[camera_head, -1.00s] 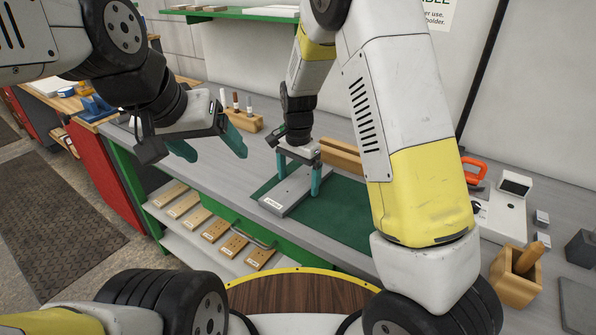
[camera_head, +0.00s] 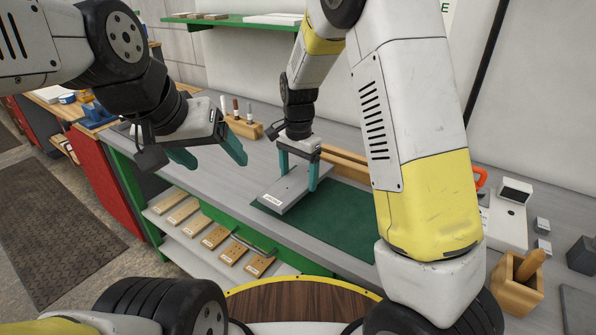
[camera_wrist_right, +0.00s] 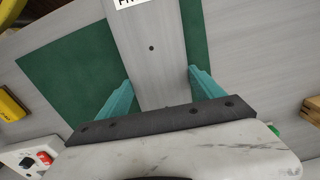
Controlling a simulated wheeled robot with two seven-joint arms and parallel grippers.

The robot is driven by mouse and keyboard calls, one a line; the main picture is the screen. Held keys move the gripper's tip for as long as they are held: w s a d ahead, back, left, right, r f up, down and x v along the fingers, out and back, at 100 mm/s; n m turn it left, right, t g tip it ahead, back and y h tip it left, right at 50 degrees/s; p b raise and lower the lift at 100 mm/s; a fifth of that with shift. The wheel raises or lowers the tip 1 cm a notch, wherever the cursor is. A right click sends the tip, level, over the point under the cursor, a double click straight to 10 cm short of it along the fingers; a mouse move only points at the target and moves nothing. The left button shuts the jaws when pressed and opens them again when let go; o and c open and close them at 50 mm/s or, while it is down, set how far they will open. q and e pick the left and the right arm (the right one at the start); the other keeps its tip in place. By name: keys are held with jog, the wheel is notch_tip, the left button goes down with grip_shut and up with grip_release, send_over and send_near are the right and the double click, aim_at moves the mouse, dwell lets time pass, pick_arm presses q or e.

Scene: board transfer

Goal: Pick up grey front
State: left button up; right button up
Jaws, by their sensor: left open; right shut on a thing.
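The grey front (camera_head: 290,193) is a flat grey board with a white label at its near end. It is over the left part of the green mat (camera_head: 345,225) on the workbench; I cannot tell whether it is lifted clear. My right gripper (camera_head: 299,178) is shut on the board, with teal fingers on both long sides. In the right wrist view the board (camera_wrist_right: 153,60) runs between the fingers (camera_wrist_right: 155,95), a small dark hole in its face. My left gripper (camera_head: 208,158) is open and empty, above the bench to the left of the board.
A wooden block with markers (camera_head: 243,125) stands behind on the bench. Several wooden boards (camera_head: 215,237) lie on the shelf below the bench front. At the right are a wooden box (camera_head: 517,280) and a white device (camera_head: 507,215). The mat's right part is clear.

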jog(key=s+d, duration=0.3)
jog(key=s, duration=0.1)
jog(key=s+d+r, duration=0.1)
jog(key=s+d, duration=0.2)
jog(key=s, duration=0.1)
jog(key=s+d, duration=0.3)
jog(key=s, duration=0.1)
jog(key=shift+s+d+r, duration=0.15)
jog(key=shift+s+d, duration=0.1)
jog(key=shift+s, duration=0.15)
